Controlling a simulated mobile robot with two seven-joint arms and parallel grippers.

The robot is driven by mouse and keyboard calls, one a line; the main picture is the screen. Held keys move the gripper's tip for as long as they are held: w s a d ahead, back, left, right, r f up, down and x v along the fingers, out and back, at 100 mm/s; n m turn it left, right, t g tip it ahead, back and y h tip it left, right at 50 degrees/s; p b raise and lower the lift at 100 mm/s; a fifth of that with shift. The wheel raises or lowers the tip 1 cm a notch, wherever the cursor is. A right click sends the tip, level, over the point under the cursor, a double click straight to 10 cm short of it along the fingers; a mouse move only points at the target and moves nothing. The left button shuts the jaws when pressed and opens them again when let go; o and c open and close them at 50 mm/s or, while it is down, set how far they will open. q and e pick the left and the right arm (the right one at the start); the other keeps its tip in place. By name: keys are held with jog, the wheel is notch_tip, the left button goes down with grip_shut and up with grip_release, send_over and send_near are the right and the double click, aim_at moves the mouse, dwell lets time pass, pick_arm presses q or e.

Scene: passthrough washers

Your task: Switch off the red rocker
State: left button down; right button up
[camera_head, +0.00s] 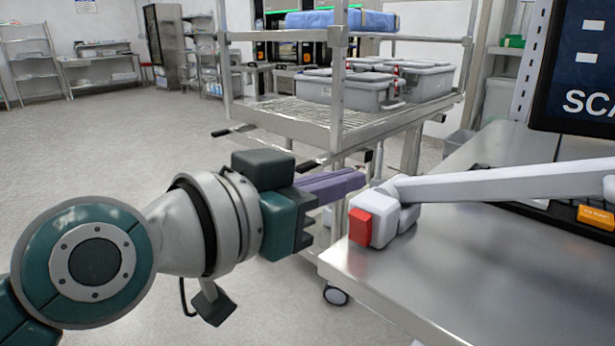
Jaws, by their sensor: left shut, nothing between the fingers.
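The red rocker (360,226) sits on the left face of a small white box (384,228) at the near left corner of the steel table. A white arm-like bar (500,183) runs right from the box. My left gripper (362,178) is shut and empty, with its purple fingers pointing right. In the picture the fingertips lie just above the red rocker, with a gap between them. I cannot tell their exact depth relative to the box. My right gripper is not in view.
The steel table (450,270) fills the lower right, with a dark screen (575,75) and an orange-keyed device (596,216) on it. A wire cart (290,118) with grey bins (345,90) stands behind the gripper. Open floor lies to the left.

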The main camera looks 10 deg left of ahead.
pick_arm(q)
jog(key=f+v, duration=0.1)
jog(key=v, duration=0.8)
jog(key=shift+s, duration=0.1)
